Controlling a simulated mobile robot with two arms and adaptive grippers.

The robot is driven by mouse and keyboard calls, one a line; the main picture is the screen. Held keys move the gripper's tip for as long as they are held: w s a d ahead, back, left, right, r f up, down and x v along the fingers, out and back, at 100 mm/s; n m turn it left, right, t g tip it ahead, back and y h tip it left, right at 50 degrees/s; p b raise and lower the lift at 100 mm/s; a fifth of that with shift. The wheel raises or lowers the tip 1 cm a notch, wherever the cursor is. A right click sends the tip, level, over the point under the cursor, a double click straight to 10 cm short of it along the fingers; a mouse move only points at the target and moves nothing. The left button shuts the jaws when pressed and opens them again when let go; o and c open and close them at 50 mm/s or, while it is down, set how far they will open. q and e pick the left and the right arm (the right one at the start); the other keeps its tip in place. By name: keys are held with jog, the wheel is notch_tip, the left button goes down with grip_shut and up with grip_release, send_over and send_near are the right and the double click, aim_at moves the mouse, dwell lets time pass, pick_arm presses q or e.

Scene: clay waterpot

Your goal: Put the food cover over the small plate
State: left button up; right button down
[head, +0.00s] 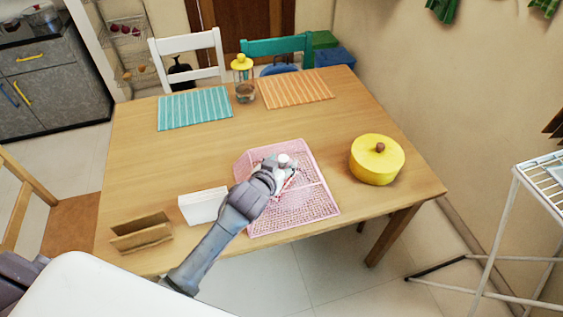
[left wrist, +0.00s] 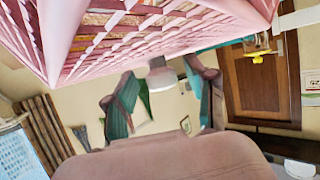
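The pink mesh food cover (head: 313,178) sits at the front middle of the table, and its mesh fills the top of the left wrist view (left wrist: 190,30). My left gripper (head: 283,164) is at the top of the cover, beside a white knob-like piece. In the left wrist view this white piece (left wrist: 160,78) lies between my two spread fingers, with gaps on both sides. A small white and red patch shows near the gripper; I cannot tell what it is. The small plate is not clearly visible; the mesh and gripper hide what lies there. My right gripper is not in view.
A yellow pot (head: 377,162) stands right of the cover. A white holder (head: 203,206) and a brown holder (head: 141,232) stand left of it. A glass jar (head: 244,90) and teal (head: 195,109) and orange (head: 296,89) mats are at the back. The table's left middle is clear.

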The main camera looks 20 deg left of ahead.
pick_arm(q)
jog(key=shift+s+r, duration=0.1)
jog(key=shift+r, duration=0.3)
jog(key=v, duration=1.1)
jog(key=shift+s+r, duration=0.15)
jog(key=shift+s, duration=0.15)
